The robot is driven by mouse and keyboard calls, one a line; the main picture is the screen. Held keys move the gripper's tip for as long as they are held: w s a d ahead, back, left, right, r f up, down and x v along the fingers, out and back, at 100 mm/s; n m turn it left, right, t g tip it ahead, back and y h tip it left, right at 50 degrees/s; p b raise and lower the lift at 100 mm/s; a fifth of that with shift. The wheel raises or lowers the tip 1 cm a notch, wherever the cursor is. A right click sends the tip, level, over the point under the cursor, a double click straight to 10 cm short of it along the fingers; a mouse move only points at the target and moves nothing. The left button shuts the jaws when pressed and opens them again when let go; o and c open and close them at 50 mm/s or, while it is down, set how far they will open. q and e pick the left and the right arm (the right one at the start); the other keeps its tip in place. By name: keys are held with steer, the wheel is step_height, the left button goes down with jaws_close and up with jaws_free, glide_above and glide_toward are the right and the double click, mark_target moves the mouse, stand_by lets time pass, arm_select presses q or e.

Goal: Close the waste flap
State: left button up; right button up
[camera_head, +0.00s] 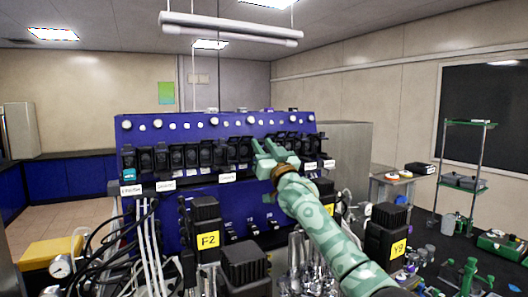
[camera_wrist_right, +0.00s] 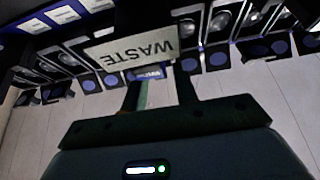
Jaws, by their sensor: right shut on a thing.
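My right gripper (camera_head: 267,147), pale green, reaches up to the row of black flap units on the blue panel. In the right wrist view its two dark fingers (camera_wrist_right: 161,88) stand close in front of a pale WASTE label (camera_wrist_right: 132,49), which reads upside down. The fingers are shut on the waste flap; the contact itself is not clear in the picture. A dark part (camera_wrist_right: 145,15) shows just beyond the label. In the head view the gripper hides the flap. My left gripper is not in view.
The blue panel (camera_head: 218,198) carries several black units and white labels. Black pumps marked F2 (camera_head: 208,240) and Y9 (camera_head: 397,250) stand in front, with cables and tubes at lower left. A shelf rack (camera_head: 465,180) stands at the right.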

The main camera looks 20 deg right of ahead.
steer(key=o, duration=0.7)
steer(key=shift+c, duration=0.2)
steer(key=shift+s+f, duration=0.2)
steer(key=shift+f, duration=0.05)
steer(key=b+v, duration=0.3)
steer(key=v, duration=1.2)
steer(key=shift+s, duration=0.35)
steer(key=shift+d+f, duration=0.1)
